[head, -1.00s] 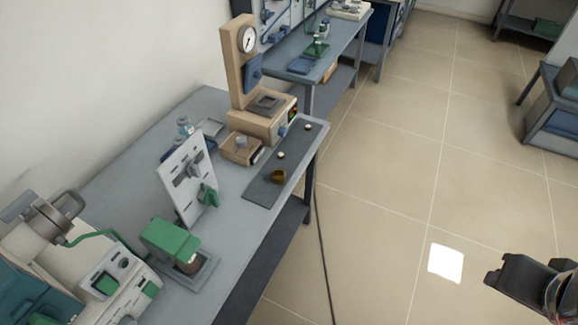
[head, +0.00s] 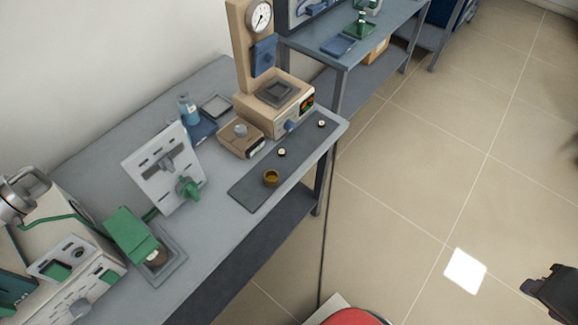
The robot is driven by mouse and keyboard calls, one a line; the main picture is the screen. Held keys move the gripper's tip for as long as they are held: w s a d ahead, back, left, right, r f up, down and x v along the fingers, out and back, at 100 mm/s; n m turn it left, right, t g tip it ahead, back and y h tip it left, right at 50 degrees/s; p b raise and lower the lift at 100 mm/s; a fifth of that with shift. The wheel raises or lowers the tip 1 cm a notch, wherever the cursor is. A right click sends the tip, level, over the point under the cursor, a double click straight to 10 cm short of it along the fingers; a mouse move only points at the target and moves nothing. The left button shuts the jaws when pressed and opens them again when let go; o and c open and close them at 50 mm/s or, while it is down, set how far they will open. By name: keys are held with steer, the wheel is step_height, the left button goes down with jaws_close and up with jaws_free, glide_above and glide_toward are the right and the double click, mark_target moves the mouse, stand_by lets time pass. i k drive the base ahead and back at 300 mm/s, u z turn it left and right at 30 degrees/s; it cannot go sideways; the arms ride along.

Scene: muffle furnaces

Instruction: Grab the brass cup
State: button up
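The brass cup (head: 271,178) stands upright on a dark grey mat (head: 246,194) near the front edge of the workbench. Two small pale-topped items (head: 282,152) sit on the same mat, further back to the right. Part of my gripper (head: 552,292) shows at the lower right edge, over the floor and well apart from the bench and cup. Its fingertips cannot be made out clearly, and nothing is seen in it.
A tan press with a dial gauge (head: 260,17) and a small tan box (head: 241,139) stand behind the mat. A white upright panel (head: 163,167) and a green device (head: 131,236) are to the left. A red rounded object (head: 350,317) is at the bottom. The floor at right is open.

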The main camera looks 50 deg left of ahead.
mark_target(271, 176)
steer(key=i, duration=2.05)
steer(key=u, duration=3.3)
